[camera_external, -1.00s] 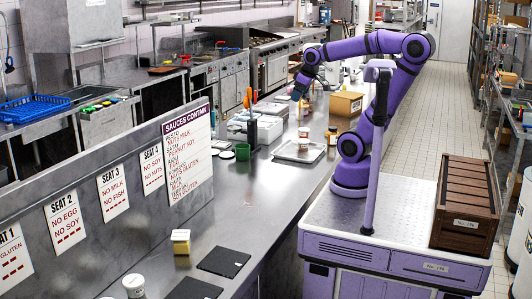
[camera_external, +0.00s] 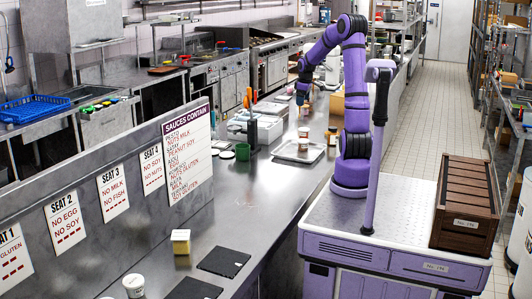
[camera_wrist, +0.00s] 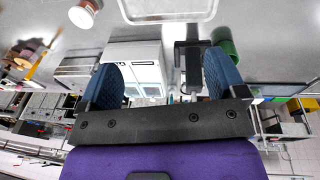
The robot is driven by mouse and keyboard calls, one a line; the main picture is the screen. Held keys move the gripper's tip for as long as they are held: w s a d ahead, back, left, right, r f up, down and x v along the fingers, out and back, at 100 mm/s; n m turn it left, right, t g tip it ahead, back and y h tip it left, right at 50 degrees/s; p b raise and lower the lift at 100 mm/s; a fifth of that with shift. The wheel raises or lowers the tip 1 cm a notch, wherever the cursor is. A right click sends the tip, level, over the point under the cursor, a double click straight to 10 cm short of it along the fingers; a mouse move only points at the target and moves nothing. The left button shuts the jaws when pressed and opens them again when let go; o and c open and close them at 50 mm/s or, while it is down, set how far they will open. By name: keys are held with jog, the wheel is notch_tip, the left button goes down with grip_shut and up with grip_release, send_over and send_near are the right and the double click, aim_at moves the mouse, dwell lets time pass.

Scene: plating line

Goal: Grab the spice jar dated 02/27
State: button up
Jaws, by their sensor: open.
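Small jars stand around the metal tray (camera_external: 291,156) on the counter: one jar (camera_external: 303,134) at the tray and one jar (camera_external: 331,136) at its right. Another small jar (camera_external: 306,108) stands farther back, near my gripper. The dates on the jars are too small to read, so I cannot tell which is 02/27. My gripper (camera_external: 301,97) is over the far counter, its blue fingers (camera_wrist: 163,80) apart with nothing held between them. In the wrist view a pale-lidded jar (camera_wrist: 85,12) and the tray (camera_wrist: 168,18) show at the top edge.
A green cup (camera_external: 242,152) and a white boxy item (camera_external: 268,129) stand left of the tray. A cardboard box (camera_external: 337,104) is partly behind my arm. The sauces board (camera_external: 188,150) stands along the counter's left side.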

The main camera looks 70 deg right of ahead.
jog(key=s+d+f, duration=0.2)
jog(key=d+f, duration=0.1)
jog(key=d, duration=0.3)
jog(key=s+d+f, duration=0.3)
jog(key=d, duration=0.2)
jog(key=t+y, duration=0.1)
jog(key=t, duration=0.1)
send_over(334, 128)
jog(key=s, duration=0.2)
notch_tip(334, 128, down, 7)
jog(key=shift+m, duration=0.3)
jog(key=x, duration=0.6)
jog(key=shift+s+f, duration=0.1)
jog(key=shift+f, duration=0.05)
jog(key=x, duration=0.5)
jog(key=shift+d, duration=0.15)
jog(key=shift+c, duration=0.5)
jog(key=c, duration=1)
